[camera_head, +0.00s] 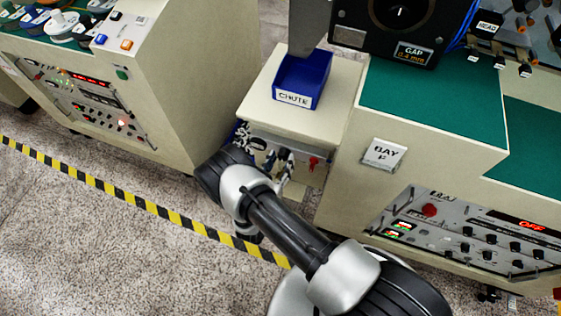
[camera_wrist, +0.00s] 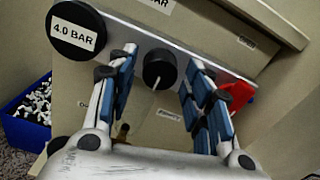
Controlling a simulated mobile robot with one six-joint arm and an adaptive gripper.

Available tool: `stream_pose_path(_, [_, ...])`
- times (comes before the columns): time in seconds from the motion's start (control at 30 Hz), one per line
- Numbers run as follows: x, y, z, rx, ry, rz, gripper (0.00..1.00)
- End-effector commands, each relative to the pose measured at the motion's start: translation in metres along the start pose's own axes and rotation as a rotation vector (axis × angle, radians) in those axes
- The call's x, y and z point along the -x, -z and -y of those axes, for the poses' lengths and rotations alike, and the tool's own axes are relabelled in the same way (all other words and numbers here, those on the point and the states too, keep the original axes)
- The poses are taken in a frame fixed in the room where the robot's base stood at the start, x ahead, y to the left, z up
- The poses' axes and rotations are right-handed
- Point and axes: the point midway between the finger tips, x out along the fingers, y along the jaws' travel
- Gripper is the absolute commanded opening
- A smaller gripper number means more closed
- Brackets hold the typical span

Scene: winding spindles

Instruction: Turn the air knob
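The likely air knob (camera_wrist: 160,69) is a round black knob with a white pointer line, on a pale metal panel in the wrist view. My gripper (camera_wrist: 164,62) is open, with one blue-padded finger on each side of the knob. Gaps show between the knob and both fingers, so it is not gripped. In the head view my gripper (camera_head: 284,166) is in front of the cabinet under the blue chute bin, and I cannot make out the knob there.
A black gauge reading 4.0 BAR (camera_wrist: 78,31) is left of the knob. A red handle (camera_wrist: 238,95) is close by the right finger. A blue bin of small parts (camera_wrist: 27,116) is at far left. The blue CHUTE bin (camera_head: 302,78) is on the cabinet top (camera_head: 258,110).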

Motion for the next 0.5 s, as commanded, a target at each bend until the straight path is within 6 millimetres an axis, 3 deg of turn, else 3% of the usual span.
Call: stream_pose_path(0.5, [0.0003,0.0004,0.0001,0.0,0.0,-0.001,0.09])
